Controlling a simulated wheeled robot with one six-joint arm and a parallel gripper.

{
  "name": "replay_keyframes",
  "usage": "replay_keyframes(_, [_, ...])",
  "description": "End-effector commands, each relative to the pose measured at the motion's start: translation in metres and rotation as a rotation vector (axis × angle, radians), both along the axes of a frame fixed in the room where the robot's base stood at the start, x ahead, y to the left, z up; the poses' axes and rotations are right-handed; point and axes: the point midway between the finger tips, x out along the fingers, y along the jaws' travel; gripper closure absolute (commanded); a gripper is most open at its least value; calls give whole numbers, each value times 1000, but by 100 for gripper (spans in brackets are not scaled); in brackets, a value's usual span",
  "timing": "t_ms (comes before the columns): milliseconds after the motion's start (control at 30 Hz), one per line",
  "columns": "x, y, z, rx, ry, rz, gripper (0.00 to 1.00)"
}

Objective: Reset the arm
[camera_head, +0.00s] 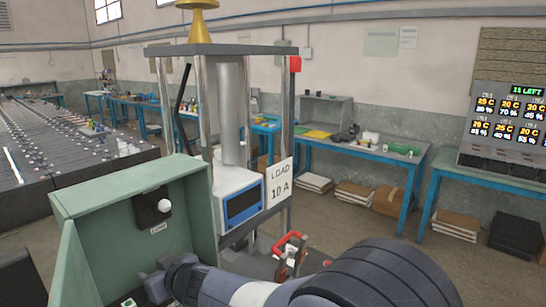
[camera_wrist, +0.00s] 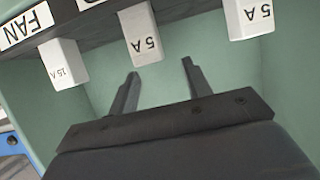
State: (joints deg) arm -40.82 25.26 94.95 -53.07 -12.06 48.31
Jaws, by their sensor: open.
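My arm (camera_head: 370,275) reaches in from the lower right of the head view, with its end inside an open green box (camera_head: 185,180). My gripper (camera_head: 150,283) is low in that box. In the wrist view my gripper (camera_wrist: 160,68) shows two dark fingers spread apart, with nothing between them. The fingers point at the green wall, below a row of white blocks. One block is marked 15 A (camera_wrist: 64,64), and two are marked 5 A, one in the middle (camera_wrist: 143,35) and one at the right (camera_wrist: 248,18). I cannot tell if a finger touches anything.
A black plate with a white knob (camera_head: 164,206) is on the box's back wall. A metal-post stand with a LOAD 10 A sign (camera_head: 280,182) rises behind the box. A red-handled item (camera_head: 290,243) is near my arm. Blue workbenches (camera_head: 365,152) line the wall; open floor lies before them.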

Motion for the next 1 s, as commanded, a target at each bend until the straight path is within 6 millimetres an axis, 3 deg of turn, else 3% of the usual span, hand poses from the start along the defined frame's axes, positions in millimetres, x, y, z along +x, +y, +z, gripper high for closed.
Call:
replay_keyframes(400, [0, 0, 42, 1, 1, 0, 53])
replay_keyframes(1000, [0, 0, 48, 1, 1, 0, 53])
